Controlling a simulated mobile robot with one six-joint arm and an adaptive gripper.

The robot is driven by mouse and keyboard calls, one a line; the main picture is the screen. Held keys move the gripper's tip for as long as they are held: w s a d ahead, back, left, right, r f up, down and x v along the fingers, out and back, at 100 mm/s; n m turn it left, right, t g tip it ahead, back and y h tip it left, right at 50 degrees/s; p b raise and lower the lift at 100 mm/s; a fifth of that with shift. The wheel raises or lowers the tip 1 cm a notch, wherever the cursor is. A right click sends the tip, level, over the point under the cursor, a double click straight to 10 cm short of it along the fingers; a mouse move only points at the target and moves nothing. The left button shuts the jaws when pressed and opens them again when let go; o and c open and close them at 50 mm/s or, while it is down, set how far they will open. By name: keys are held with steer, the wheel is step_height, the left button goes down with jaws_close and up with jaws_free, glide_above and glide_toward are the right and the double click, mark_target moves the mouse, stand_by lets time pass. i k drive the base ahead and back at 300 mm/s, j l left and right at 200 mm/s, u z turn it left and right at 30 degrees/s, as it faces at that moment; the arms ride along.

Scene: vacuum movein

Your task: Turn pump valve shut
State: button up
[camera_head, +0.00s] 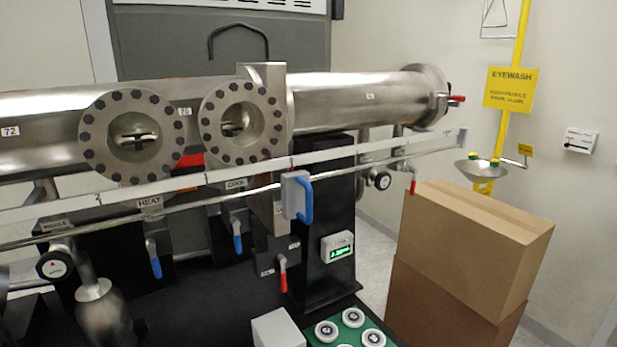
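Several lever valves show, and I cannot tell for sure which is the pump valve. A red lever (283,273) hangs down on the dark panel below the chamber, beside a small label too small to read. Another red lever (413,186) hangs at the right end of the thin pipe. A red handle (456,99) sticks out sideways at the chamber's end flange. Two blue levers, one under the HEAT label (153,258) and one under the COOL label (237,236), point down. My gripper is not in view.
The steel chamber (345,101) with two round windows spans the scene. A rail (390,151) crosses in front, carrying a grey block with a blue handle (305,199). Stacked cardboard boxes (470,240) stand right. A green tray (322,343) holds round parts. An eyewash basin (482,171) is behind.

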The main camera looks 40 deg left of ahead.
mark_target(383, 179)
steer(key=u, duration=1.25)
